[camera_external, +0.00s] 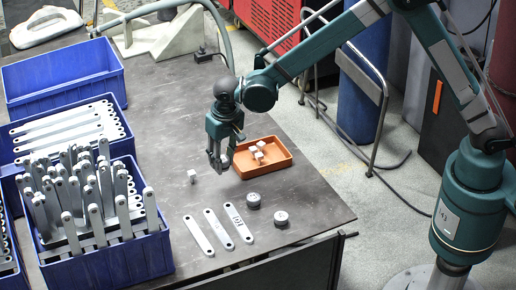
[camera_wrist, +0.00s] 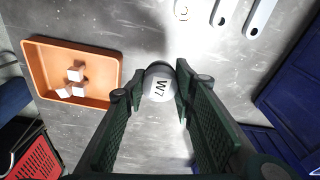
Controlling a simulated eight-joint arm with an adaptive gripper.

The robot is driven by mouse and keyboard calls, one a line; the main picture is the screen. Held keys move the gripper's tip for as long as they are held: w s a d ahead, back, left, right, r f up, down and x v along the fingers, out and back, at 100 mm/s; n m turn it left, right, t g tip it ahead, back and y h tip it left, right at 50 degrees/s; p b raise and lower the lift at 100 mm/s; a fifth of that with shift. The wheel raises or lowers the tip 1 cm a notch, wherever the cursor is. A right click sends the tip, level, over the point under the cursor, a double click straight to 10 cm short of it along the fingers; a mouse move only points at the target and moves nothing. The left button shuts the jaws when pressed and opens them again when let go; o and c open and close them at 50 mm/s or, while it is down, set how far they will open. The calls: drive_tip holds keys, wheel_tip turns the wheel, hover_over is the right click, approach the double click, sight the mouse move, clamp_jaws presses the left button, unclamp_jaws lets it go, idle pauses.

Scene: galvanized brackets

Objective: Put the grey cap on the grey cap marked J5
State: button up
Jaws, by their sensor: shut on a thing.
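My gripper (camera_external: 217,166) points down above the table, left of the orange tray. In the wrist view my gripper (camera_wrist: 156,90) is shut on a light grey round cap (camera_wrist: 159,84) with dark lettering that reads W7. This held cap is hidden by the fingers in the external view. Two grey round caps, one (camera_external: 253,200) behind and left of the other (camera_external: 281,218), stand apart on the table near its front edge. Both have marks on top too small to read, so I cannot tell which is J5.
An orange tray (camera_external: 287,152) holds several pale cubes; it also shows in the wrist view (camera_wrist: 112,70). Flat galvanized brackets (camera_external: 198,235) lie in front. Blue bins (camera_external: 125,110) of brackets fill the left side.

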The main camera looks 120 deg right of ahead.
drive_tip(key=s+a+r+p, duration=0.1)
drive_tip(key=s+a, duration=0.1)
drive_tip(key=a, duration=0.4)
drive_tip(key=s+a+r, duration=0.2)
drive_tip(key=a, duration=0.4)
drive_tip(key=r+p, duration=0.1)
drive_tip(key=p, duration=0.1)
hover_over(280, 215)
drive_tip(key=shift+s+a+r, duration=0.1)
drive_tip(key=shift+a+r, duration=0.05)
drive_tip(key=shift+a, duration=0.1)
drive_tip(key=shift+f+b, duration=0.9)
drive_tip(key=shift+f, duration=2.25)
drive_tip(key=shift+f+b, duration=0.4)
drive_tip(key=shift+f, duration=1.45)
drive_tip(key=shift+f, duration=0.15)
